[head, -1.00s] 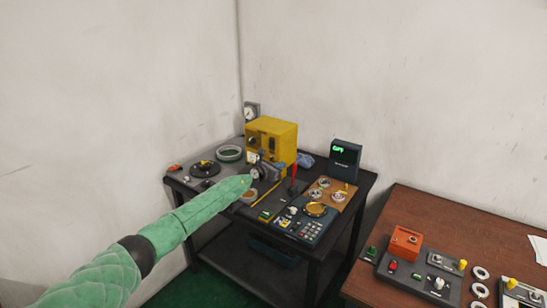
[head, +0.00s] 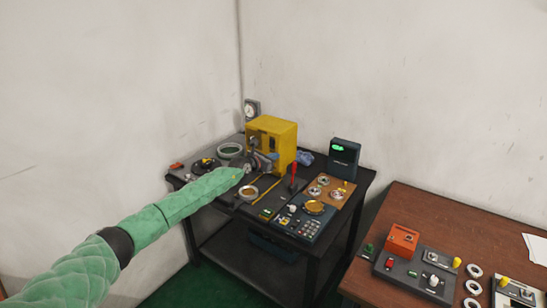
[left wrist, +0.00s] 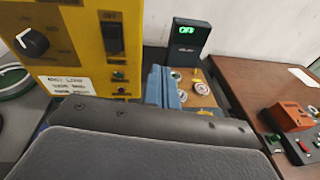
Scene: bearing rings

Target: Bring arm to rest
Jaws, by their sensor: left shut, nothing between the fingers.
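My left arm, in a green sleeve, reaches in from the left in the head view. Its gripper (head: 268,160) is in front of the yellow box (head: 284,140), above the dark table (head: 225,222). In the left wrist view the bluish-grey fingers (left wrist: 164,88) are together with nothing held, just right of the yellow box (left wrist: 75,45). Whether the gripper touches the box I cannot tell. The sleeve hides part of the table's left side. My right gripper is not in view.
A black display (head: 344,157) stands behind a brown board (head: 329,193) with rings. A keypad unit (head: 303,222) is at the table's front. A brown table (head: 455,225) at right holds an orange box (head: 403,240) and several pale rings. Walls close off the back and left.

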